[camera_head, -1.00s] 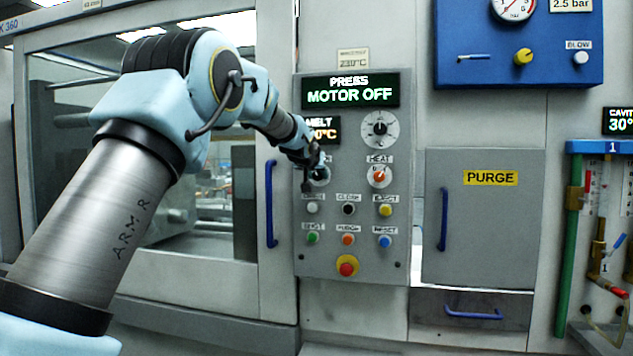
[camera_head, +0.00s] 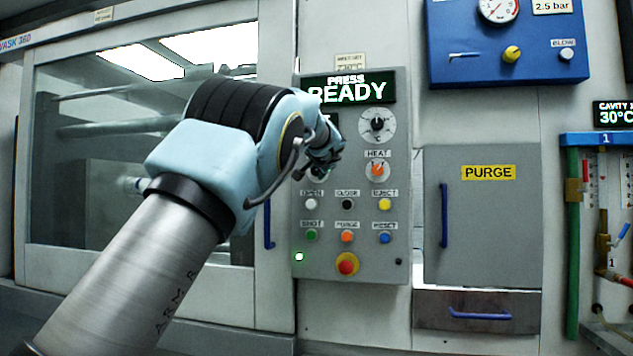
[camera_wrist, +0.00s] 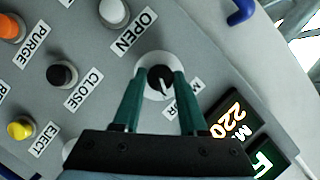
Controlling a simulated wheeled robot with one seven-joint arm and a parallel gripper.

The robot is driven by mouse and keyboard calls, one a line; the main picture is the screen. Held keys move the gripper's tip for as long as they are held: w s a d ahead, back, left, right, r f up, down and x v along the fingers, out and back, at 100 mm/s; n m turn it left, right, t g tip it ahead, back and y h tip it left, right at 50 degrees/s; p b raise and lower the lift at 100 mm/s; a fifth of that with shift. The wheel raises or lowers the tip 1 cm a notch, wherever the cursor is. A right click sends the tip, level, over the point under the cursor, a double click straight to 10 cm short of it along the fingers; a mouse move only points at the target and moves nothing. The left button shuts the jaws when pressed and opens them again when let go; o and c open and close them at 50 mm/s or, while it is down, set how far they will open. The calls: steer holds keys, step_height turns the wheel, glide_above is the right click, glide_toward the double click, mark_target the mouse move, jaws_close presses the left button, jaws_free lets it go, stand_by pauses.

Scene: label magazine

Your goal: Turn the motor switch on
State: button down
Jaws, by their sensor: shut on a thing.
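The motor switch (camera_wrist: 160,78) is a black rotary knob with a white pointer line on a pale round plate, in the middle of the wrist view. Its label is partly hidden by a finger. My gripper (camera_wrist: 159,88) has its two green fingers on either side of the knob, shut on it. In the head view my gripper (camera_head: 324,152) is at the left of the grey control panel (camera_head: 378,262), and my arm hides the switch. The panel display (camera_head: 347,93) reads PRESS READY. A small green lamp (camera_head: 299,257) is lit at the panel's lower left.
Near the switch are the OPEN button (camera_wrist: 113,12), CLOSE button (camera_wrist: 62,74) and EJECT button (camera_wrist: 21,128). The HEAT knob (camera_head: 377,170) and red stop button (camera_head: 347,264) are on the same panel. A blue door handle (camera_head: 268,218) is to its left.

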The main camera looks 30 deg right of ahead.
steer(key=shift+f+m+t+b, duration=0.1)
steer(key=shift+m+t+b, duration=0.3)
steer(key=shift+m+b, duration=0.4)
steer(key=shift+c, duration=2.2)
jaws_free()
steer(key=b+v, duration=0.5)
steer(key=v, duration=0.6)
